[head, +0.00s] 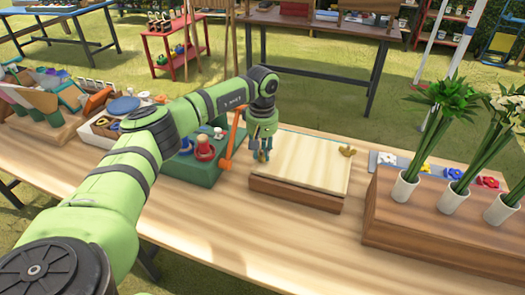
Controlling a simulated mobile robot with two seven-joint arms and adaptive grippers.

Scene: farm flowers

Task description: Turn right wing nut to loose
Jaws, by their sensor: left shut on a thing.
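A press with a pale top board (305,160) on a brown wooden base (295,195) lies on the table. A brass right wing nut (347,151) stands at the board's right edge, with nothing touching it. My left gripper (262,153) points down at the board's left edge, well to the left of that nut. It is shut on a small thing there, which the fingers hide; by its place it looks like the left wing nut. My right gripper is not in view.
A green stand (190,172) with red-based items and an orange lever (231,140) are close left of my gripper. A wooden box (420,225) with white vases of flowers stands at right. The wooden table (205,222) is clear in front of the press.

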